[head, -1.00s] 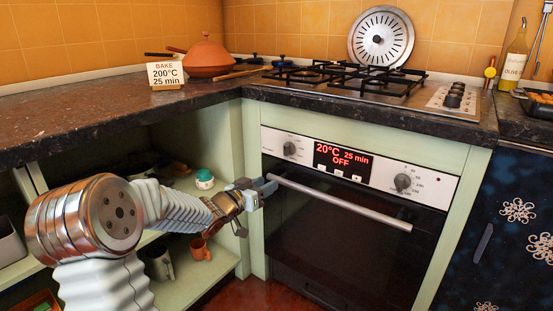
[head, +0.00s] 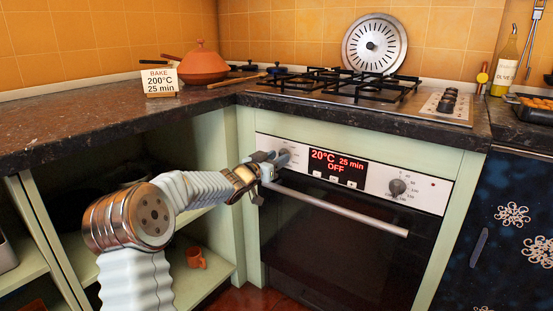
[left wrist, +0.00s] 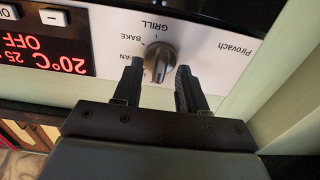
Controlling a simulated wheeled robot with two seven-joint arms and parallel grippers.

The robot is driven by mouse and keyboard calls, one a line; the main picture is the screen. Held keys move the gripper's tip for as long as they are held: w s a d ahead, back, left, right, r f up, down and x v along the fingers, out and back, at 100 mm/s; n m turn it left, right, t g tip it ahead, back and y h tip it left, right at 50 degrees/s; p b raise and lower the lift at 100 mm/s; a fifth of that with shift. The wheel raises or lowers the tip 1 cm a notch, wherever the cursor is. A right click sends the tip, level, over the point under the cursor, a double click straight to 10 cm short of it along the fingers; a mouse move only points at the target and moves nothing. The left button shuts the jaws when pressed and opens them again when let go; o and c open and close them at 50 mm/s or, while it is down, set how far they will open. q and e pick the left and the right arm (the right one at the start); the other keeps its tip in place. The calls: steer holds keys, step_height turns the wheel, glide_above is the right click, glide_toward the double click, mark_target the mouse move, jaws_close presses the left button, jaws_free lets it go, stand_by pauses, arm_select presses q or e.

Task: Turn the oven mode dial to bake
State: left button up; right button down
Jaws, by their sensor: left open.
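The oven mode dial (left wrist: 159,58) is a grey knob on the oven's light front panel. In the left wrist view the panel is upside down, with labels GRILL, BAKE and a partly hidden one ending in "AN" around the knob. My left gripper (left wrist: 160,68) is open, one finger on each side of the knob; I cannot tell whether they touch it. In the head view my left gripper (head: 270,160) is at the panel's left end and hides most of this dial. The oven display (head: 337,163) reads 20°C, 25 min, OFF. My right gripper is not in view.
A second dial (head: 397,187) sits right of the display. The oven handle bar (head: 340,209) runs just below the panel. A card (head: 160,82) on the counter reads BAKE 200°C 25 min. Open shelves with an orange mug (head: 196,258) lie beside my left arm.

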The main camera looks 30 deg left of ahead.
arm_select(q)
steer(key=shift+w, duration=0.15)
jaws_close()
